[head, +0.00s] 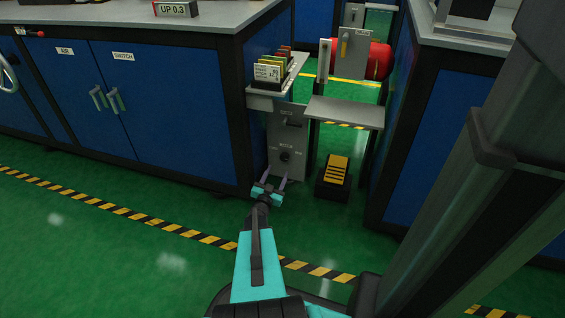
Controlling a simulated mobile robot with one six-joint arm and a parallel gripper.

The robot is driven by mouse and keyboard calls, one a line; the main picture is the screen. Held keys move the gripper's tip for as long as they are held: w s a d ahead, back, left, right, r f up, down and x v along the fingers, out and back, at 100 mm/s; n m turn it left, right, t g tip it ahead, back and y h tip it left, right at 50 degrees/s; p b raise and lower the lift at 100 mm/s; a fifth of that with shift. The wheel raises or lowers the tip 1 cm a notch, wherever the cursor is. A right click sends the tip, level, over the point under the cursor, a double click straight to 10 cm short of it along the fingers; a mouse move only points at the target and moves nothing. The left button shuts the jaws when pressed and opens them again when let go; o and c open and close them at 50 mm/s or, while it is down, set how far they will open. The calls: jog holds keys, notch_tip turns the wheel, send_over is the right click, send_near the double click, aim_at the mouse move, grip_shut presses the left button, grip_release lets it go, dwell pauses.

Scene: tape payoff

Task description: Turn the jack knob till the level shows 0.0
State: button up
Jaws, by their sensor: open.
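A small display (175,9) on the left bench top reads UP 0.3. A round dark knob (285,156) sits low on a grey upright panel (276,126) between the two blue benches. The lettering around it is too small to read, so I cannot tell for sure that it is the jack knob. My gripper (275,176) is open, with its two fingers pointing toward the panel, just below the knob in the picture. I see nothing between the fingers, and they appear apart from the knob.
A grey shelf (345,112) juts out right of the panel, above a black and yellow pedal-like block (336,172) on the floor. A rack of cards (270,72) stands above the panel. Blue cabinets (150,110) flank the gap. Green floor (110,250) in front is clear.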

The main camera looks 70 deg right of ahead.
aim_at(284, 159)
jog(key=d+b, duration=0.1)
jog(key=d, duration=0.2)
jog(key=d+b, duration=0.1)
jog(key=d, duration=0.3)
jog(key=shift+w+d+f, duration=0.1)
jog(key=shift+w+d, duration=0.1)
jog(key=shift+d, duration=0.05)
jog(key=shift+d+b, duration=0.35)
jog(key=shift+d, duration=0.6)
jog(key=c, duration=1)
jog(key=shift+w+d, duration=0.1)
jog(key=shift+d, duration=0.05)
jog(key=shift+c, duration=0.4)
